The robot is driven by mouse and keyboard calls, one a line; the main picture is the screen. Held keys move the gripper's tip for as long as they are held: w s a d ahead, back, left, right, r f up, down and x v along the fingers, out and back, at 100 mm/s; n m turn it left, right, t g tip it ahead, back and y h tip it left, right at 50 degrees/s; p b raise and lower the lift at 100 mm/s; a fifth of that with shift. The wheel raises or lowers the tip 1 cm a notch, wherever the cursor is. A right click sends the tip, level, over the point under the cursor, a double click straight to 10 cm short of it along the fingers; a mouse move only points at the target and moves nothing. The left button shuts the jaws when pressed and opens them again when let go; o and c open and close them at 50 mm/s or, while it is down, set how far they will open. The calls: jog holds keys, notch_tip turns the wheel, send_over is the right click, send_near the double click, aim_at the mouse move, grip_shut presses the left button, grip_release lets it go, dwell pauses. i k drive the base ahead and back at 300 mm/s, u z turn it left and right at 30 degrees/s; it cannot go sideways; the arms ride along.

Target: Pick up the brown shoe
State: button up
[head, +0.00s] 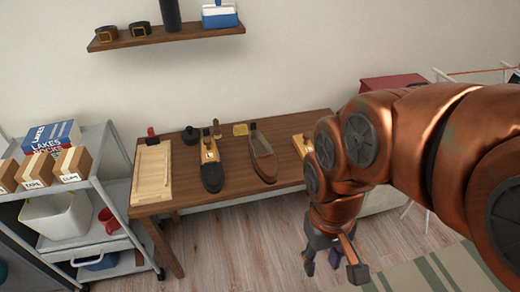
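The brown shoe (263,158) lies on the wooden table (225,193), right of the table's middle, its long side running toward the table's front edge. My gripper (333,268) hangs in front of the table's right end, to the right of the shoe and nearer to me, apart from it. Its two dark fingers point down and are spread, so it looks open. A small dark purple patch shows between them; I cannot tell what it is.
On the table, left of the shoe, are a dark-soled item with a tan top (211,172), a small black item (190,135) and a pale board (152,175). A tan item (303,147) is partly behind my arm. A grey shelf cart (110,240) stands left.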

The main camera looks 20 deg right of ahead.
aim_at(264, 161)
jog(key=u, duration=1.9)
jog(key=i, duration=2.15)
jog(key=z, duration=2.9)
